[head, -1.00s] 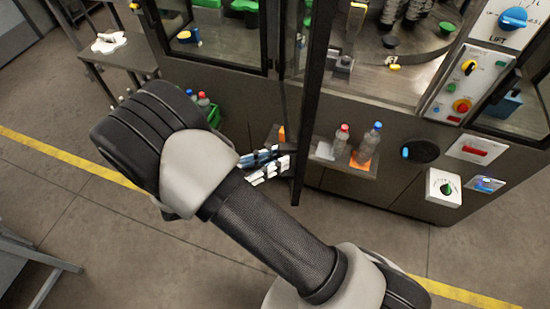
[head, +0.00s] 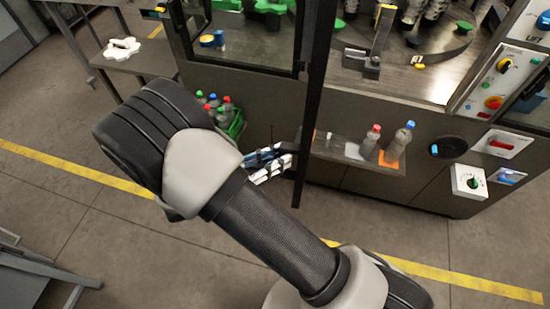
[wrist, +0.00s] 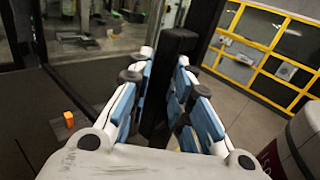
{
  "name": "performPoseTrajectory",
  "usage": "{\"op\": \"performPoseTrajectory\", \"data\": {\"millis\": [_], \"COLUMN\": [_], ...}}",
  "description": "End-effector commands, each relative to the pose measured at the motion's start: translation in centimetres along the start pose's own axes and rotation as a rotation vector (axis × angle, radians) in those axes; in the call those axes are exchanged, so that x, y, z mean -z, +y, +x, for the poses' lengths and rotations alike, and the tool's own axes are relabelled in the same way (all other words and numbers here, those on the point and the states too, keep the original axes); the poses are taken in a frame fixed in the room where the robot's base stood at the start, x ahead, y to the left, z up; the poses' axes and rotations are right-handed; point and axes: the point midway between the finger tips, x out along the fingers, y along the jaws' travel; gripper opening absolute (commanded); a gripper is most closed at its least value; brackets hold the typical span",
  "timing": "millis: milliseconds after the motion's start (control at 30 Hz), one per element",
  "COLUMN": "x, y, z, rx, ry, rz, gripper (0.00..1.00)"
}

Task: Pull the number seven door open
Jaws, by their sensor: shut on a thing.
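The door (head: 317,90) is a tall dark-framed panel on the front of the labeller. In the head view it shows nearly edge-on, standing out from the machine with an open bay to its right. No number seven is readable on it. My gripper (head: 272,163) is at the lower part of this door, partly hidden behind my arm. In the wrist view my gripper (wrist: 165,85) has its blue-padded fingers on both sides of a dark upright bar (wrist: 180,48), shut on it. The bar looks like the door's handle or edge; I cannot tell which.
A shelf with bottles (head: 369,142) juts out right of the door. A green crate of bottles (head: 236,124) stands left of my gripper. A control panel (head: 492,85) is at the right. The floor (head: 130,235) in front is open, with a yellow line.

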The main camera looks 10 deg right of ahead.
Motion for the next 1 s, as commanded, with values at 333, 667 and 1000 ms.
{"op": "performPoseTrajectory", "data": {"millis": [333,667,1000], "x": [-0.2,-0.1,0.0], "y": [0.5,0.3,0.4], "z": [0.1,0.0,-2.6], "rx": [-0.011,-0.010,-0.014], "ry": [-0.001,-0.001,0.000], "rz": [0.011,0.005,0.005], "gripper": [0.23,0.27,0.27]}}
